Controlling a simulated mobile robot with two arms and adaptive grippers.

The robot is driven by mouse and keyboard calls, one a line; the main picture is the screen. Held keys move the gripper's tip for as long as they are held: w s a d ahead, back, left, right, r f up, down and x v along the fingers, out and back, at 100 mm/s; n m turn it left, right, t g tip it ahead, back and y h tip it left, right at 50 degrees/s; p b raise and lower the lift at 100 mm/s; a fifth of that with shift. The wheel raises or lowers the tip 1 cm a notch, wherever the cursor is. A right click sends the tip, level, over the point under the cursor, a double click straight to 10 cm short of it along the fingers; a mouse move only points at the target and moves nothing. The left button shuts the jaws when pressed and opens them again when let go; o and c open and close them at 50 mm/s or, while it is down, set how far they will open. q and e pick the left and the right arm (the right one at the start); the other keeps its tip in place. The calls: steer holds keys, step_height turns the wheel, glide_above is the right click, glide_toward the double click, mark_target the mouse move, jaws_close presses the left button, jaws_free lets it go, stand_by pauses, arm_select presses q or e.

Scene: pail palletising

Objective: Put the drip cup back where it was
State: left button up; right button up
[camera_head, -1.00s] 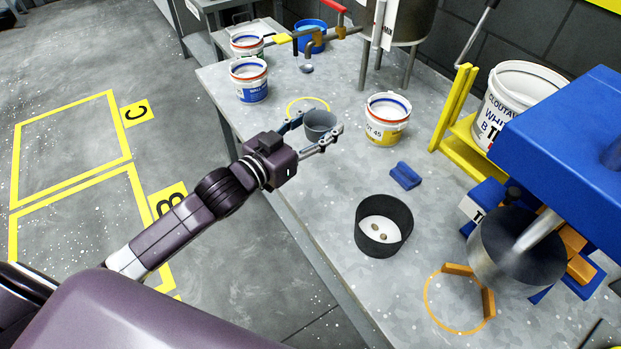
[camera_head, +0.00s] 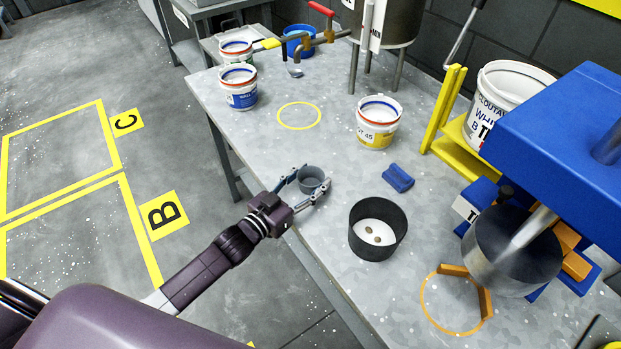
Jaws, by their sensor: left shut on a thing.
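The drip cup is a small grey cup (camera_head: 312,181). My left gripper (camera_head: 306,184) is shut on it, one finger on each side, near the table's left edge. The cup looks upright; I cannot tell whether it touches the table. A yellow ring (camera_head: 299,116) is marked on the table behind the cup and is empty. A steel tank (camera_head: 388,22) on legs stands at the back, with a brass tap and red handle (camera_head: 320,9) at its left. My right gripper is not in view.
A black round tub (camera_head: 378,229) with small pieces inside stands right of the cup. A blue press (camera_head: 560,130) fills the right. Bare tabletop (camera_head: 320,145) lies between cup and ring.

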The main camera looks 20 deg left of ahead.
arm_select(q)
steer(key=o, duration=1.2)
steer(key=shift+f, duration=0.1)
steer(key=shift+r, duration=0.25)
steer(key=shift+b+v, duration=0.4)
steer(key=shift+v, duration=5.6)
steer(key=shift+f, duration=0.1)
